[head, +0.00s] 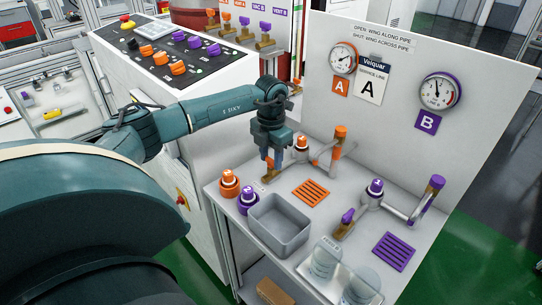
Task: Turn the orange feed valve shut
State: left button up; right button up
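The orange feed valve (267,176) is a small brass body at the left end of the orange-marked pipe on the white bench. Only part of its orange wing shows, because my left gripper covers the rest. My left gripper (270,163) points down right at the valve, with its fingertips at the wing. I cannot tell whether the fingers touch or grip the wing, nor which way the wing lies. The grey pipe (321,158) runs from there to an orange-topped upright. My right gripper is not in view.
A purple-winged valve (345,220) and a grey bin (279,226) stand nearer the front. Orange-capped (229,184) and purple-capped (248,201) fittings stand left of the bin. A gauge panel (397,130) rises behind. A clear guard (341,272) is at the front edge.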

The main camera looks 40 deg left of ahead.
aim_at(271, 159)
pick_arm(q)
jog(key=o, duration=0.4)
jog(key=shift+r, duration=0.1)
notch_tip(271, 159, up, 13)
jog(key=shift+r, duration=0.1)
dwell(0.3)
dwell(0.5)
